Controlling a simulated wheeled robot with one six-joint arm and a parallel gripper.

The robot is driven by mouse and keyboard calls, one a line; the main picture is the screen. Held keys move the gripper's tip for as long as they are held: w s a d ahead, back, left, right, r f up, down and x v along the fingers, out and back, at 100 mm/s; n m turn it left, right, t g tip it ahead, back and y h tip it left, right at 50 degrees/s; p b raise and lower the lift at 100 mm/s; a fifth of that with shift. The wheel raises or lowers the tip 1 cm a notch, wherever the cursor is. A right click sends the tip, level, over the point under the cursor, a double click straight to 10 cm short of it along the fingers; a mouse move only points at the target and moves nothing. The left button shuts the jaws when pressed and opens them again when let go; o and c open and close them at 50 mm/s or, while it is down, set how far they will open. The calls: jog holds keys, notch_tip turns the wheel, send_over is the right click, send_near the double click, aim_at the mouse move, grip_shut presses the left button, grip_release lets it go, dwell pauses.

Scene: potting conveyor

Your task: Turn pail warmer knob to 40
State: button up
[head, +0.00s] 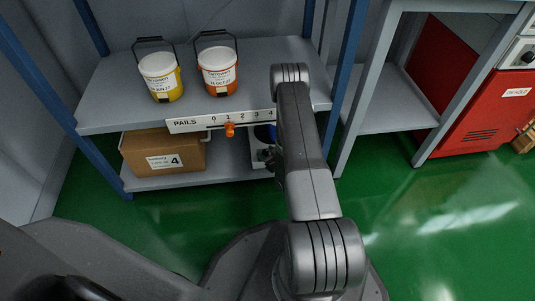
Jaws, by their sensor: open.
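On the lower shelf, just left of my arm, a pale appliance (257,158) with a dark round part on its front shows in a narrow strip. It may be the pail warmer, but my arm covers most of it. A blue item, perhaps a pail (263,134), shows just above it. I cannot read a knob setting or scale there. My arm reaches forward over the shelf front, and my gripper is not visible.
A yellow pail (160,78) and an orange pail (218,72) stand on the upper shelf (110,105). A cardboard box (162,153) sits below.

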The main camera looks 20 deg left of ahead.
jog(key=c, duration=1)
jog(key=shift+s+m+t, duration=0.1)
jog(key=shift+m+t, duration=0.2)
jog(key=shift+s+a+m+t+h, duration=0.15)
jog(key=shift+a+m+t+h, duration=0.05)
jog(key=shift+m+t+h, duration=0.55)
jog(key=m+t+h, duration=0.2)
jog(key=m+h, duration=0.1)
jog(key=shift+s+a+m+t, duration=0.15)
jog(key=shift+a+m+t, duration=0.1)
jog(key=shift+t, duration=0.1)
jog(key=m+t+h, duration=0.1)
jog(key=m+h, duration=0.2)
jog(key=m+t+h, duration=0.1)
jog(key=m+h, duration=0.2)
jog(key=h, duration=0.1)
jog(key=shift+a, duration=0.2)
jog(key=o, duration=1)
